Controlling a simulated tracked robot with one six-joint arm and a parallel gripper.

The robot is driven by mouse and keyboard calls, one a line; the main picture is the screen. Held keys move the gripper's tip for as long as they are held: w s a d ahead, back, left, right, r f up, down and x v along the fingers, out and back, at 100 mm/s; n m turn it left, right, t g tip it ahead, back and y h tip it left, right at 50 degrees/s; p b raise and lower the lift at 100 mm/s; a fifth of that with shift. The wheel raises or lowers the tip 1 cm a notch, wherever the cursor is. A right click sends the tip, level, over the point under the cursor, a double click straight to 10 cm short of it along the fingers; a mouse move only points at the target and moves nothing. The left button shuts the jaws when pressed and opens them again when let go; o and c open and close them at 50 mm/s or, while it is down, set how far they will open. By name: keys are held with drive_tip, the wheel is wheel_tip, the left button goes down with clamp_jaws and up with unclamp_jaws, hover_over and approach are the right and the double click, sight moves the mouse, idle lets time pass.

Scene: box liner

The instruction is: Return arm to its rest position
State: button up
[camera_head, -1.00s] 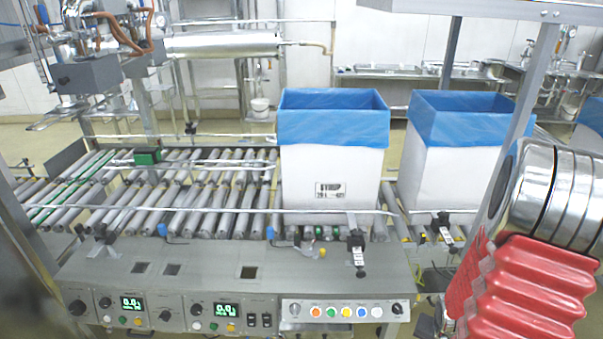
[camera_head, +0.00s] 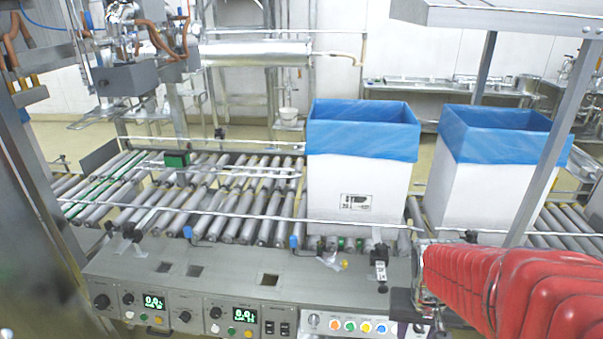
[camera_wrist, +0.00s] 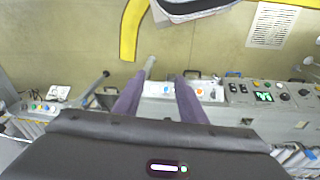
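My arm shows in a red ribbed sleeve (camera_head: 510,285) at the lower right of the head view, stretched roughly level in front of the conveyor's right end. My gripper (camera_wrist: 161,82) shows in the wrist view as two purple fingers with a clear gap between them. It is open, with nothing held in the gap. The wrist view looks down past the fingers onto the control panel (camera_wrist: 215,91) and the floor.
A white box with a blue liner (camera_head: 358,190) stands upright on the roller conveyor (camera_head: 225,200). A second lined box (camera_head: 470,195) stands to its right, behind a metal post (camera_head: 550,150). The conveyor's left part is mostly clear. Yellow floor tape (camera_wrist: 130,30) shows in the wrist view.

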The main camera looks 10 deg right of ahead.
drive_tip(key=a+r+n+t+y, duration=0.1)
drive_tip(key=a+r+n+t, duration=0.3)
drive_tip(key=a+r, duration=1)
drive_tip(key=shift+a+n+t, duration=0.3)
drive_tip(key=shift+a, duration=0.15)
